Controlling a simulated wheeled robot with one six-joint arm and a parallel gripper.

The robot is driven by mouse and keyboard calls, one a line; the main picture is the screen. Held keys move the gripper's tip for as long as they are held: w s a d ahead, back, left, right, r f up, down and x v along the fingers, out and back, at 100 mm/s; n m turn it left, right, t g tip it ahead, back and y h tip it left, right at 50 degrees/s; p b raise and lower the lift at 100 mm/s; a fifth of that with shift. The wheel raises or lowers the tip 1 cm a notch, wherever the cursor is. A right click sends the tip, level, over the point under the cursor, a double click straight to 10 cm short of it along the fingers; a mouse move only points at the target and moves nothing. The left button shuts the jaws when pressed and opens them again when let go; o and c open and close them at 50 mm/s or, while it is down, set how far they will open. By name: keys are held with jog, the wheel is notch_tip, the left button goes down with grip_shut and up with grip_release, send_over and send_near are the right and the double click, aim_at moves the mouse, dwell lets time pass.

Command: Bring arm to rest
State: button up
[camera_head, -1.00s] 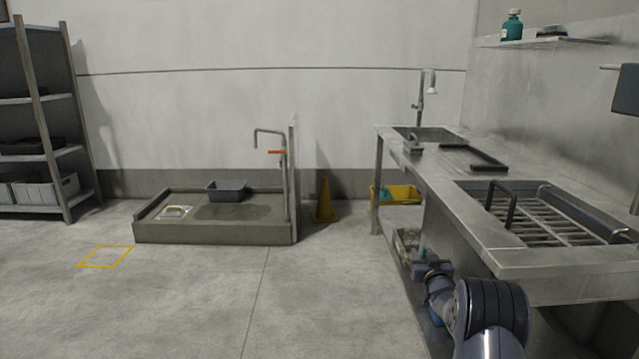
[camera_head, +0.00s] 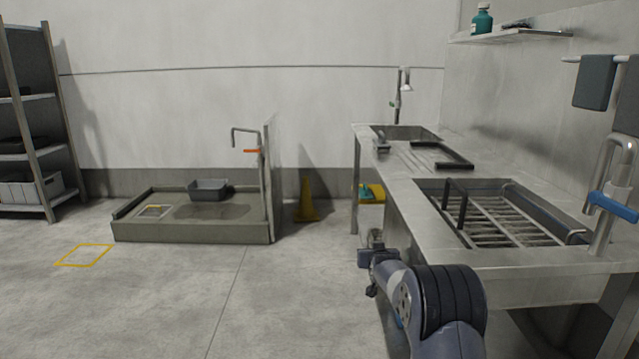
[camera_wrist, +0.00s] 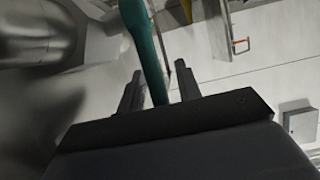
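My arm reaches low along the left side of the steel sink counter (camera_head: 395,195) in the head view. My gripper (camera_head: 376,240) is at its far end, small and partly hidden by the wrist. In the wrist view, the two grey fingers of my gripper (camera_wrist: 160,75) stand apart. A long teal thing (camera_wrist: 148,45) runs between or beyond them, with a gap visible on each side. I cannot tell whether it touches the gripper. Its far end is cut off by the picture edge.
A yellow container (camera_head: 373,193) is beyond my gripper under the counter. A yellow cone (camera_head: 306,203) stands by a low floor basin (camera_head: 190,232) holding a grey tub (camera_head: 209,189). A shelf rack (camera_head: 40,110) is at left. Open floor lies left of my arm.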

jog(key=shift+w+a+f+g+p, duration=0.1)
jog(key=shift+w+g+p, duration=0.15)
jog(key=shift+g+p, duration=0.55)
